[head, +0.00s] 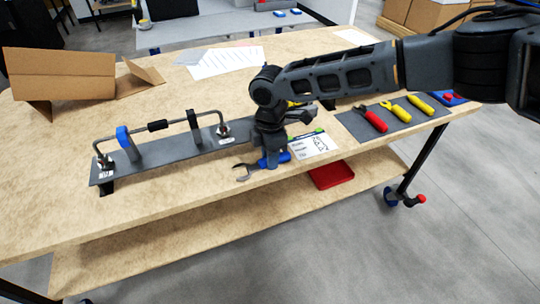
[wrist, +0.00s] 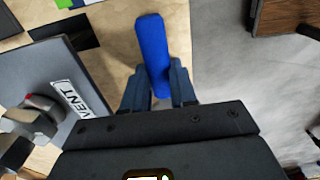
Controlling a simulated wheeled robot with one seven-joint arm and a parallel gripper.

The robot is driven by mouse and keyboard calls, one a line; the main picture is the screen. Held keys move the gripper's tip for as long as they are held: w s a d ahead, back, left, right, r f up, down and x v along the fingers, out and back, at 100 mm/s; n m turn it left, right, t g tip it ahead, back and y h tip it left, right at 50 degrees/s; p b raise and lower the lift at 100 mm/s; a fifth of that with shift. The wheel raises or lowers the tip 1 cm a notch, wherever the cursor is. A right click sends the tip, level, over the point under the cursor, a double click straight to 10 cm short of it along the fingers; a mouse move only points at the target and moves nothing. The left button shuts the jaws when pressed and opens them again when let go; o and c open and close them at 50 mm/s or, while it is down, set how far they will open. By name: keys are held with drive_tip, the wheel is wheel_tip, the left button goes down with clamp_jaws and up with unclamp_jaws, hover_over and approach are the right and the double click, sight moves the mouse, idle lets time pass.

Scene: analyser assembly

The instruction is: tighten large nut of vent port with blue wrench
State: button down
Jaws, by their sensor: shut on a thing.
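My gripper (head: 271,163) is shut on the blue handle of the blue wrench (head: 247,170), near the table's front edge. In the head view the wrench's grey open jaw points left, toward the grey base plate. The wrist view shows the blue wrench handle (wrist: 152,50) between my fingers (wrist: 158,92); its jaw is hidden there. The vent port (head: 223,130) is at the right end of the base plate, left of my gripper. In the wrist view the plate's VENT label (wrist: 70,97) and a metal fitting with a red part (wrist: 40,112) show at left. The wrench is apart from the fitting.
The base plate (head: 165,160) carries a bent tube with a blue clamp (head: 124,137). A dark mat (head: 395,117) with red and yellow tools lies right. A cardboard box (head: 60,75) stands back left. A red tray (head: 331,175) is on the lower shelf.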

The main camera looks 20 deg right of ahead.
drive_tip(key=r+p, duration=0.1)
drive_tip(key=r, duration=0.1)
drive_tip(key=d+r+p, duration=0.1)
drive_tip(key=r+p, duration=0.3)
drive_tip(key=shift+d, duration=0.25)
idle(0.4)
